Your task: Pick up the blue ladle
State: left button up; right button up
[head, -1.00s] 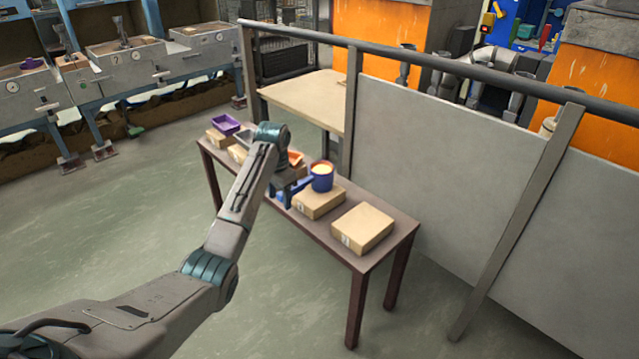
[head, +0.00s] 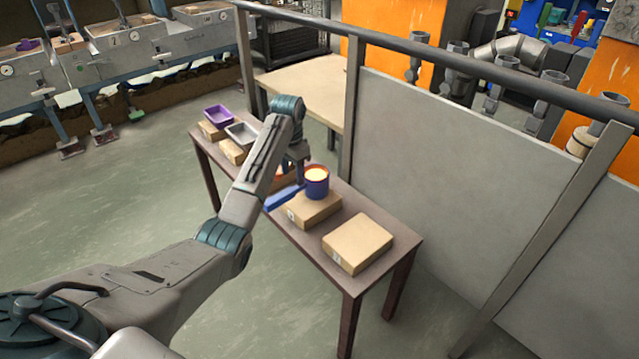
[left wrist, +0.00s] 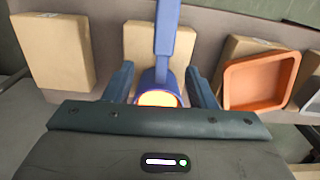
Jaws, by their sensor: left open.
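The blue ladle (head: 317,183) stands on a cardboard box on the narrow table. Its cup holds something glowing yellow-orange, and its blue handle (head: 283,197) points to the left. My left gripper (head: 296,178) is at the ladle, beside the cup in the head view. In the left wrist view the gripper (left wrist: 161,85) is open, with one finger on each side of the ladle cup (left wrist: 159,98). The ladle handle (left wrist: 166,30) runs up the picture between the fingers. I cannot tell whether the fingers touch the cup. My right gripper is not in view.
The table (head: 375,279) also carries a bare cardboard box (head: 357,243) to the right. An orange tray (left wrist: 260,82), a grey tray (head: 241,132) and a purple tray (head: 218,114) sit on boxes to the left. A metal railing with grey panels (head: 430,140) stands behind the table.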

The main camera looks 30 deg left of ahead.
aim_at(291, 197)
pick_arm(q)
jog(key=f, duration=0.4)
jog(key=shift+s+f, duration=0.2)
jog(key=shift+s, duration=0.15)
jog(key=f, duration=0.3)
jog(key=f+b, duration=0.1)
jog(key=f, duration=0.1)
jog(key=shift+a+f, duration=0.35)
jog(key=shift+r, duration=0.1)
grip_shut()
